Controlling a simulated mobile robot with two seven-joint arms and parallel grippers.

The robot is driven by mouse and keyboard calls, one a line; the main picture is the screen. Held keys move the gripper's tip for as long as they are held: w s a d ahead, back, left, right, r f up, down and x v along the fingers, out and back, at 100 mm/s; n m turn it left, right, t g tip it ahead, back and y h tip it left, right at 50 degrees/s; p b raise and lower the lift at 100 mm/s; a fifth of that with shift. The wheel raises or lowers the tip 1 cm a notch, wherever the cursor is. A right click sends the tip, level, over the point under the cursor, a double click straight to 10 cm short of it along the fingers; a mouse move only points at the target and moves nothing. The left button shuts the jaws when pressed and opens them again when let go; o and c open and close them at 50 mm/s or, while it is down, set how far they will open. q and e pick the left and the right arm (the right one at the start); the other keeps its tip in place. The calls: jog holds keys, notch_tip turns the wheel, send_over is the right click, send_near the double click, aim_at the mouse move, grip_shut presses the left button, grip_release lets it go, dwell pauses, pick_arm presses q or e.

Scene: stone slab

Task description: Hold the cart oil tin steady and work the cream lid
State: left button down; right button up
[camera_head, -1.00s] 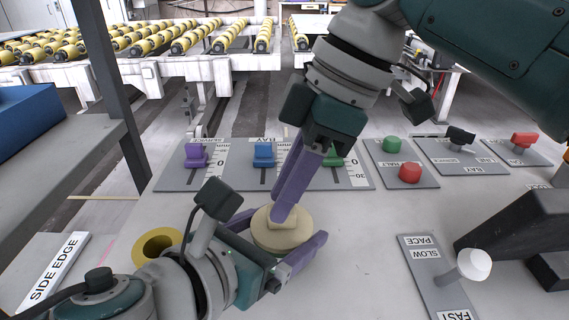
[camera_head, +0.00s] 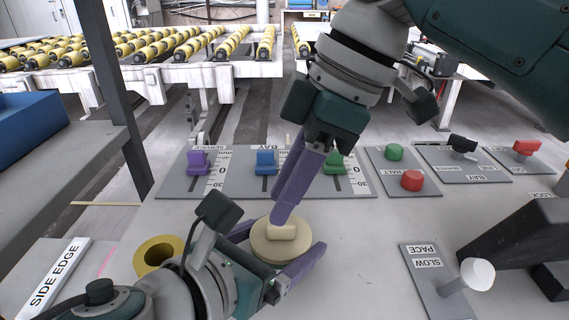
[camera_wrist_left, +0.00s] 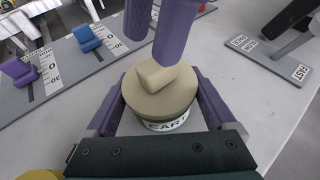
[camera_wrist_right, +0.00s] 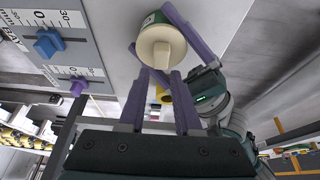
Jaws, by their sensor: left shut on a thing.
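The cart oil tin (camera_wrist_left: 168,122) shows its green-and-white CART label in the left wrist view, upright on the slab. The round cream lid (camera_head: 290,247) is on top of it, with a raised bar-shaped grip (camera_wrist_left: 165,77). My left gripper (camera_head: 268,250) is shut on the tin, one finger on each side. My right gripper (camera_head: 281,218) comes down from above, fingertips at the lid's grip. Its two fingers (camera_wrist_right: 163,78) are apart in the right wrist view, with the grip at or just beyond their tips; contact is unclear.
A yellow ring (camera_head: 148,262) is left of the tin, beside my left arm. Purple (camera_head: 199,161), blue (camera_head: 265,161) and green sliders stand behind. Red (camera_head: 412,181) and green buttons are back right. A white-knobbed PACE lever (camera_head: 477,273) is at front right.

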jog(key=v, duration=0.8)
pick_arm(q)
grip_release()
jog(key=v, duration=1.2)
